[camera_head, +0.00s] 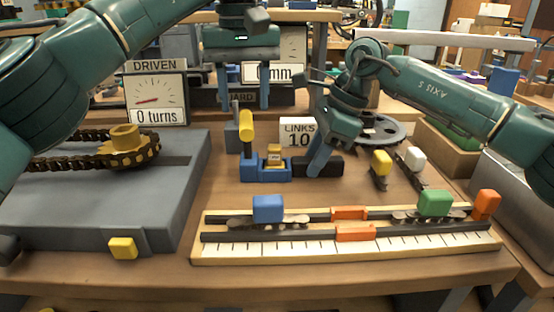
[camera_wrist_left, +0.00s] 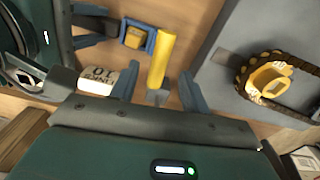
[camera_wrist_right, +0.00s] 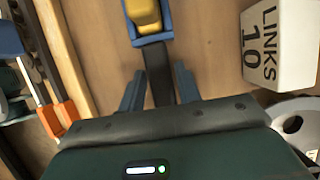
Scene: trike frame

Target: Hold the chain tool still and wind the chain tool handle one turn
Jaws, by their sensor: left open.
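The chain tool (camera_head: 275,171) is a blue body with a yellow block in it, on the bench; a dark bar extends from its right side. Its handle, a yellow grip (camera_head: 246,133), stands upright at the left end. My left gripper (camera_head: 251,104) is open and empty, pointing down just above the yellow grip. In the left wrist view the grip (camera_wrist_left: 163,60) shows between the open fingers, apart from them. My right gripper (camera_head: 318,163) is at the dark bar. In the right wrist view its fingers close in on both sides of the bar (camera_wrist_right: 158,75).
A white block (camera_head: 298,133) reads LINKS 10. A sign (camera_head: 157,100) reads DRIVEN, 0 turns. A chain on a yellow sprocket (camera_head: 125,145) lies on the grey stand at left. A ruled tray (camera_head: 345,246) with blue, orange and green blocks lies in front. A grey wheel (camera_head: 380,130) is behind.

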